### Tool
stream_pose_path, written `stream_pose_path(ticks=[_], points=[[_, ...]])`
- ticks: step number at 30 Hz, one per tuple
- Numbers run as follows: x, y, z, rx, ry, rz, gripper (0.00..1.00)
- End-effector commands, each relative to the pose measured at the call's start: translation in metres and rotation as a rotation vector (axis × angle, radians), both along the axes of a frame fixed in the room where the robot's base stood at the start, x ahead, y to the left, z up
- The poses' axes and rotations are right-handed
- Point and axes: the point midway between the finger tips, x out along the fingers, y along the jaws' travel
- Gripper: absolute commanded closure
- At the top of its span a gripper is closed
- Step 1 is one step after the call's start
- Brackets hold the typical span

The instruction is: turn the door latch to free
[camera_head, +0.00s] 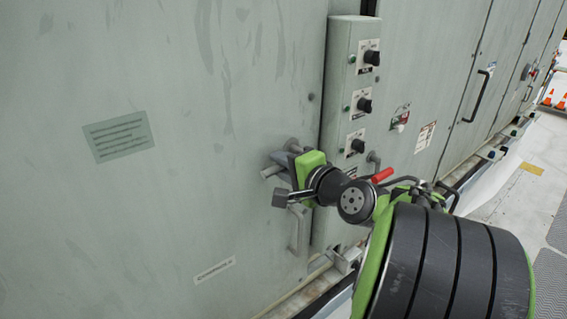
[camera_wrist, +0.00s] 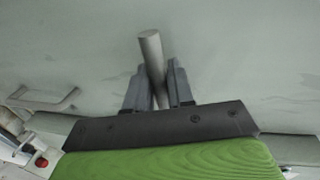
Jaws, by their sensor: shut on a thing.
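The door latch (camera_head: 271,172) is a grey metal bar near the right edge of the large grey-green door (camera_head: 200,110). My gripper (camera_head: 284,163) is at the latch, and its green and black body hides much of it. In the wrist view the latch shows as a grey rod (camera_wrist: 151,50) between the two dark fingers of my gripper (camera_wrist: 158,90). The fingers are shut on the rod, and its round end sticks out past them. The latch's pivot is hidden.
A control box (camera_head: 345,100) with several black knobs stands just right of the door edge. A door handle (camera_head: 298,230) is below my gripper. A red-handled lever (camera_head: 381,175) is close to the right of my wrist. Open floor (camera_head: 520,190) lies at the far right.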

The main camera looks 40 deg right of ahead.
Motion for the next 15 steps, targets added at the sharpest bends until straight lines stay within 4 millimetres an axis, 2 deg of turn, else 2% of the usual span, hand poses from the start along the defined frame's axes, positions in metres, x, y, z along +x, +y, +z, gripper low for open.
stream_pose_path(ticks=[12, 13, 15], points=[[-0.0001, -0.0008, -0.0001, 0.004, 0.000, -0.002, 1.00], [-0.0001, -0.0008, -0.0001, 0.004, 0.000, -0.002, 0.73], [-0.0001, -0.0008, -0.0001, 0.004, 0.000, -0.002, 0.62]])
